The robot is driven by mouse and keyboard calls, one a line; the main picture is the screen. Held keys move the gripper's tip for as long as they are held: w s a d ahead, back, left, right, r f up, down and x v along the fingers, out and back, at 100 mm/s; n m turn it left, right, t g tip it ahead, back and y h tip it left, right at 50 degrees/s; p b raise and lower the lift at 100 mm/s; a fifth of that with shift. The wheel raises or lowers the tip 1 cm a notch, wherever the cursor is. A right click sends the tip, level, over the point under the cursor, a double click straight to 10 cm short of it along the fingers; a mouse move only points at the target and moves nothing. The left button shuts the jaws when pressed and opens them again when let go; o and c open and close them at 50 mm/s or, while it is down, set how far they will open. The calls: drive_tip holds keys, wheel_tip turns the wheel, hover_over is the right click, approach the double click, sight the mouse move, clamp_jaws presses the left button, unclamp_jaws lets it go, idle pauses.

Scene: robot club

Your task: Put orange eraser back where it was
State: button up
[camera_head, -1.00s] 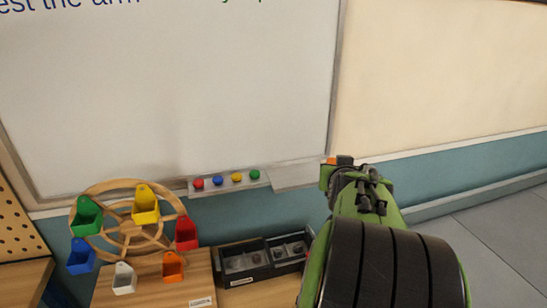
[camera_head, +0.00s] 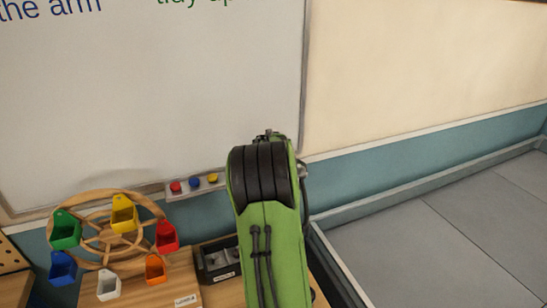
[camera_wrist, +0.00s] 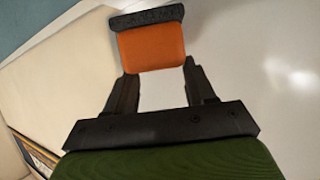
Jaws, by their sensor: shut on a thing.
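The orange eraser (camera_wrist: 152,47), with a dark felt strip along its far edge, shows in the wrist view. My gripper (camera_wrist: 160,76) is shut on it, one dark finger at each side of its near end. Pale whiteboard surface lies behind it in that view. In the head view my green arm hides the gripper and the eraser. The whiteboard (camera_head: 150,100) fills the left of the head view. Its tray (camera_head: 178,190) shows at the lower edge, and the part to the right is hidden behind my arm.
Red, blue and yellow magnets (camera_head: 194,183) sit on the tray. Below stands a wooden wheel (camera_head: 104,244) with coloured bins, on a wooden table (camera_head: 160,291) beside a black compartment box (camera_head: 206,275). Open grey floor (camera_head: 440,240) lies at the right.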

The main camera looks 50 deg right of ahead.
wheel_tip(320, 180, down, 5)
drive_tip(key=shift+s+a+r, duration=0.1)
drive_tip(key=shift+r, duration=0.05)
drive_tip(key=shift+w+d+f, duration=0.2)
drive_tip(key=shift+w+f, duration=0.05)
drive_tip(key=shift+f, duration=0.1)
drive_tip(key=shift+s+a+f, duration=0.1)
drive_tip(key=o, duration=1)
drive_tip(key=shift+o, duration=0.2)
